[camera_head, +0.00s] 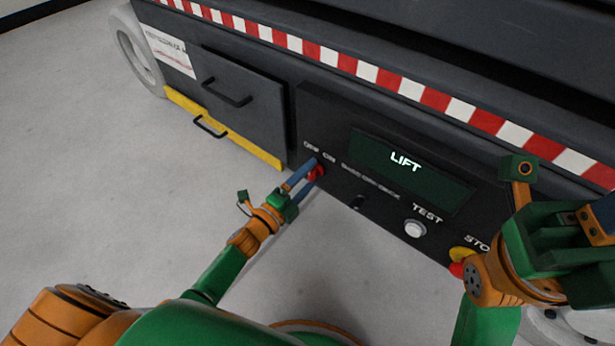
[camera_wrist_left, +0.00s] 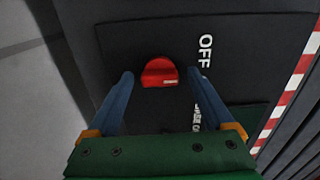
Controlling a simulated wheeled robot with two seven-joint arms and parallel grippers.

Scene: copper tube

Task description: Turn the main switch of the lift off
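The main switch is a round red knob (camera_head: 317,172) with a raised grip bar, at the left end of the dark lift control panel (camera_head: 425,234). My left gripper (camera_head: 308,178) is at the knob with its blue fingers apart. In the left wrist view the knob (camera_wrist_left: 159,72) sits between the two fingertips (camera_wrist_left: 161,76), with a gap on each side. White "OFF" lettering shows to the right of the knob there. My right gripper (camera_head: 603,212) is at the right edge of the head view, partly cut off, and its finger opening is hidden.
The panel carries a "LIFT" display (camera_head: 412,175), a black control (camera_head: 358,202), a white TEST button (camera_head: 415,229) and a red-and-yellow stop button (camera_head: 460,258). A drawer handle (camera_head: 227,93) and yellow strip (camera_head: 187,105) are at left. The grey floor is clear.

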